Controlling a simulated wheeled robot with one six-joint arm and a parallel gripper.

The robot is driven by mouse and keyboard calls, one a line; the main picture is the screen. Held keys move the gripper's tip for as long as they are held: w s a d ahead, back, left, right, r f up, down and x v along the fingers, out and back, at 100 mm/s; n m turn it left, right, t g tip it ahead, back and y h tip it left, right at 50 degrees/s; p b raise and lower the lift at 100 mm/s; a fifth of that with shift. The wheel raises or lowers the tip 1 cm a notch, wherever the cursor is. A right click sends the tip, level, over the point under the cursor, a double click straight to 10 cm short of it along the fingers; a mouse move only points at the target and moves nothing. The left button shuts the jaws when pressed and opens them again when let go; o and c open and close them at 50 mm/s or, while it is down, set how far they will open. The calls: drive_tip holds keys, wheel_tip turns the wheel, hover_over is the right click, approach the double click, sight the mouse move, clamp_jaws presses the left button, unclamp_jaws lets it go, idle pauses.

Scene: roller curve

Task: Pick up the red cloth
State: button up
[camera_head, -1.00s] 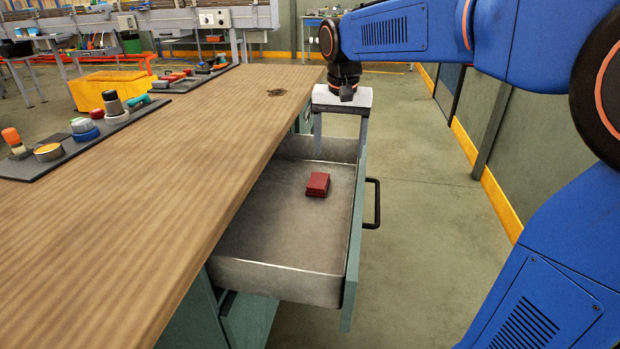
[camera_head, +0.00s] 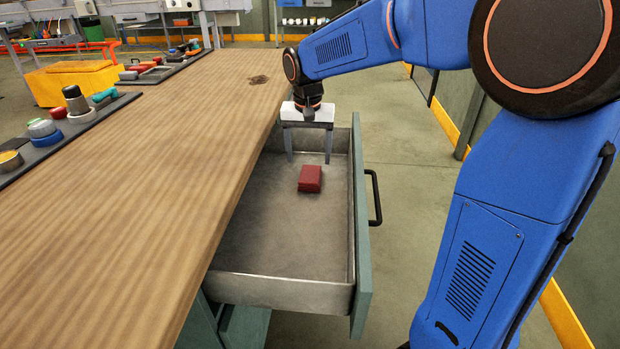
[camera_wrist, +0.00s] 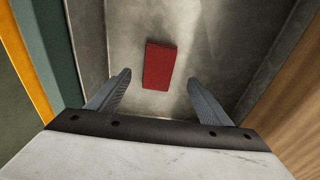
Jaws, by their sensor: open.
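The red cloth (camera_head: 310,178) is a small folded block lying on the floor of the open metal drawer (camera_head: 262,250). My gripper (camera_head: 308,160) is open and empty, pointing down over the far end of the drawer, behind the cloth in the head view. In the wrist view the cloth (camera_wrist: 159,66) lies ahead of the gap between my two spread fingers (camera_wrist: 158,88), not between them. The whole cloth is visible there.
The wooden worktop (camera_head: 130,190) borders the drawer on the left. The drawer front (camera_head: 362,230) with its black handle (camera_head: 374,198) stands on the right. Tool trays (camera_head: 60,135) lie at the worktop's far left. The rest of the drawer is bare.

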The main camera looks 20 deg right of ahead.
sight(310, 174)
drive_tip(key=shift+w+d+f, duration=0.15)
drive_tip(key=shift+w+f, duration=0.05)
drive_tip(key=shift+f, duration=1.05)
drive_tip(key=shift+w+d+f, duration=0.15)
drive_tip(key=shift+f, duration=1.1)
drive_tip(key=shift+w+d+f, duration=0.15)
drive_tip(key=shift+w+f, duration=0.05)
drive_tip(key=shift+f, duration=1.05)
drive_tip(key=c, duration=1.1)
